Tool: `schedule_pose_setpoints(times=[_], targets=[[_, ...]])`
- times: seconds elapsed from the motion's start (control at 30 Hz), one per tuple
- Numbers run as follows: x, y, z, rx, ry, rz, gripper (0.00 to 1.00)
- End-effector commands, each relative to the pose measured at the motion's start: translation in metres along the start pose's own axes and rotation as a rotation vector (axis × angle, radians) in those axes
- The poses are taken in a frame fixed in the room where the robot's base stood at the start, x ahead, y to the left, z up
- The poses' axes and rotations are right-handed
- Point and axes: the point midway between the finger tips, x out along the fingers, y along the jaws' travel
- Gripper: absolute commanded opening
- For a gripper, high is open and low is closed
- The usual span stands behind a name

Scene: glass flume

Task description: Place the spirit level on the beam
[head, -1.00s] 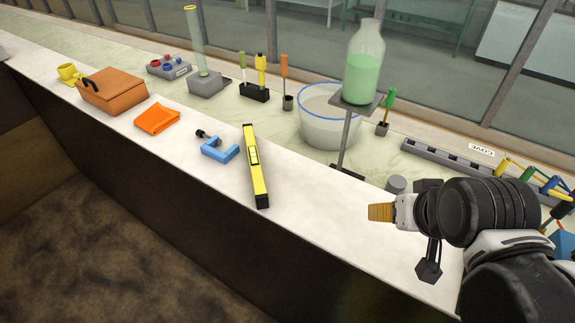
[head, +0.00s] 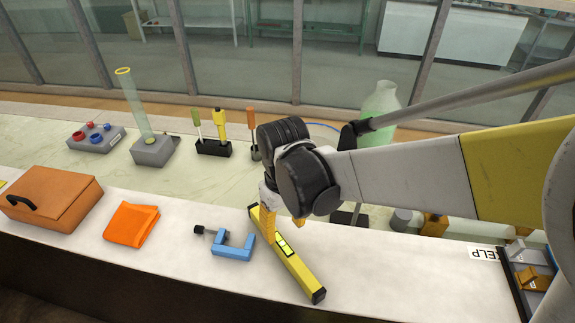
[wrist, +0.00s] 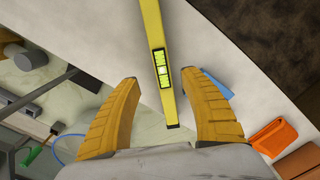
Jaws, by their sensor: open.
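The yellow spirit level (head: 305,276) with black ends lies flat on the pale ledge (head: 175,262), slanted across it. My gripper (head: 283,228) is open and empty over the level's far half, pointing down. In the wrist view the level (wrist: 151,28) runs between my two yellow fingers (wrist: 158,88), with its green vial just ahead of the fingertips. I see no grip on it. My wrist hides part of the level's far half in the head view. I cannot tell which thing is the beam.
A blue clamp (head: 233,246) lies close left of the level. An orange cloth (head: 131,223) and an orange box (head: 52,198) are farther left. A bottle with green liquid (head: 381,104) stands behind my arm.

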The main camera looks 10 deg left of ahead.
Motion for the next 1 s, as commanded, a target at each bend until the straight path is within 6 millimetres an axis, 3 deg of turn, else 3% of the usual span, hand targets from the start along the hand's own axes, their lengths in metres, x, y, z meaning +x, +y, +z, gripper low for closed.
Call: schedule_pose_setpoints(times=[0.2, 0.47, 0.73, 1.0], targets=[[0.04, 0.0, -0.001, 0.0, 0.0, 0.0, 0.52], [0.058, -0.001, -0.002, 0.0, 0.001, 0.0, 0.52], [0.098, -0.006, -0.007, 0.001, 0.001, 0.0, 0.52], [0.102, -0.005, -0.006, 0.001, 0.001, 0.0, 0.52]])
